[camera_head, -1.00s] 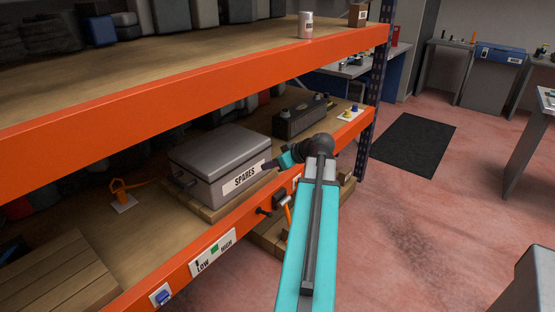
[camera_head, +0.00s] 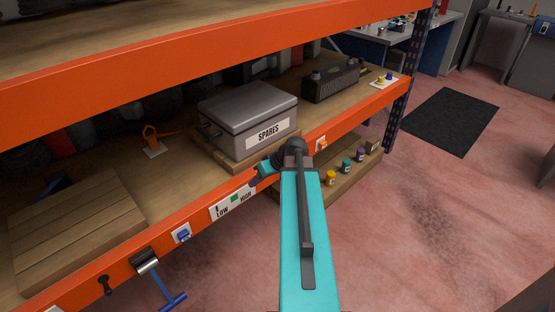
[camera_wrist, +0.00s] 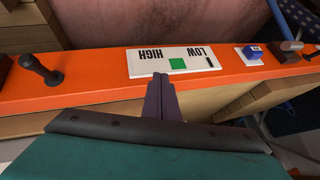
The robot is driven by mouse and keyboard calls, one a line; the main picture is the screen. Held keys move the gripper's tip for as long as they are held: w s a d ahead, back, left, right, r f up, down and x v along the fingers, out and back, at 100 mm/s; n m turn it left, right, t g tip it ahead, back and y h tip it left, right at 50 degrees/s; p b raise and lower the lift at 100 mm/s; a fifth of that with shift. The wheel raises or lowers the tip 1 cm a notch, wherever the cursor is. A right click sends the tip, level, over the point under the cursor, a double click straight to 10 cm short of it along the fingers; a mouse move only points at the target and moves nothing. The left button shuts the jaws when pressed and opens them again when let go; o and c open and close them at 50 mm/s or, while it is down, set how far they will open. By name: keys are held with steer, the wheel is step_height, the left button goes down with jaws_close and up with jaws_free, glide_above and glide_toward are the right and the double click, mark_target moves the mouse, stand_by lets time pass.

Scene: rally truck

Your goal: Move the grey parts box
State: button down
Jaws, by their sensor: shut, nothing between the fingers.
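The grey parts box (camera_head: 245,106), with a white SPARES label on its front, sits closed on a wooden board (camera_head: 228,160) on the orange-edged shelf. A dark handle shows on its left side. My gripper (camera_head: 253,182) is at the front edge of the shelf, below and in front of the box and apart from it. In the wrist view my gripper (camera_wrist: 160,77) is shut with nothing between its fingers. Its tips are in front of the white LOW/HIGH label (camera_wrist: 172,61); I cannot tell whether they touch. The box is not recognisable in the wrist view.
The orange beam (camera_head: 130,262) carries a blue switch (camera_head: 182,234) and a blue-handled tool (camera_head: 160,282). A slatted wooden panel (camera_head: 75,225) lies left on the shelf. A dark battery-like case (camera_head: 330,80) stands right of the box. An upper shelf overhangs.

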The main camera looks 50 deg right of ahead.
steer(key=s+a+f+g+y, duration=0.1)
steer(key=s+a+f+g, duration=0.2)
steer(key=a+f, duration=0.8)
steer(key=s+a+f+g, duration=0.2)
steer(key=a+f+g, duration=0.1)
steer(key=a+f, duration=0.75)
steer(key=s+a+f+g+h, duration=0.1)
steer(key=s+a+f+g, duration=0.1)
steer(key=s+a+f, duration=0.2)
steer(key=s+a+f+n+g+h, duration=0.1)
steer(key=s+a+f, duration=0.3)
steer(key=s, duration=0.6)
steer(key=s+a+f+g+h, duration=0.2)
steer(key=s+a+f+g, duration=0.1)
steer(key=s+a, duration=0.3)
steer(key=shift+s+a+f+n, duration=0.35)
steer(key=shift+s+f, duration=0.2)
steer(key=shift+s, duration=0.15)
